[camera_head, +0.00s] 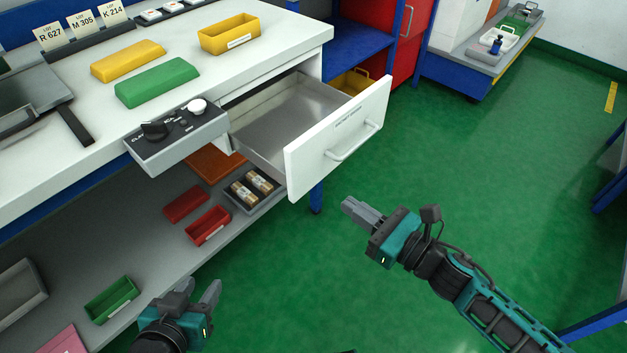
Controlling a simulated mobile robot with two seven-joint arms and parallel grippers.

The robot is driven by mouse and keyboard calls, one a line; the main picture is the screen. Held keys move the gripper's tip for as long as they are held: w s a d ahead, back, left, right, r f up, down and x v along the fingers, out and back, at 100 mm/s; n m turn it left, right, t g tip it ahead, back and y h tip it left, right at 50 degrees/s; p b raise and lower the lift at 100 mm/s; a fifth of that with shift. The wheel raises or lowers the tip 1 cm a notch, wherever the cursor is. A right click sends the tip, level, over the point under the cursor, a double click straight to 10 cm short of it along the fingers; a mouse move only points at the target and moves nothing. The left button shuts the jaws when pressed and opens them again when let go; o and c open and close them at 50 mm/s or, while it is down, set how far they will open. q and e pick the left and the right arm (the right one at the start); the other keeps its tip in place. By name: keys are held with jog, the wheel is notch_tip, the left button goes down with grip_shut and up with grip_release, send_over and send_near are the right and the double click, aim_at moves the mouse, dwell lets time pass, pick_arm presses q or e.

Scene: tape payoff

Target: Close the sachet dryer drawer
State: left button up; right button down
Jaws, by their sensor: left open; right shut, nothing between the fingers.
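The sachet dryer drawer (300,167) is pulled out from under the right end of the white workbench. Its white front panel has a small printed label and a light bar handle (354,141). Its grey inside looks empty. My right gripper (346,204) is shut and empty, in front of and below the drawer front in the picture, apart from the handle. My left gripper (203,287) is open and empty at the bottom, near the lower shelf's front edge. Its fingers point up in the picture.
A grey control box (178,138) with knobs sits left of the drawer. A yellow bin (229,36) and yellow and green blocks lie on the worktop (100,160). Small bins and a tray of rolls stand on the shelf below. Green floor (480,180) to the right is clear.

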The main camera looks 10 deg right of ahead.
aim_at(303, 173)
pick_arm(q)
jog(key=shift+s+f, duration=0.2)
jog(key=shift+f, duration=0.25)
pick_arm(e)
jog(key=x, duration=1)
jog(key=shift+a, duration=0.1)
pick_arm(q)
jog(key=shift+f+b, duration=0.1)
jog(key=shift+b, duration=0.2)
pick_arm(e)
jog(key=shift+w, duration=0.15)
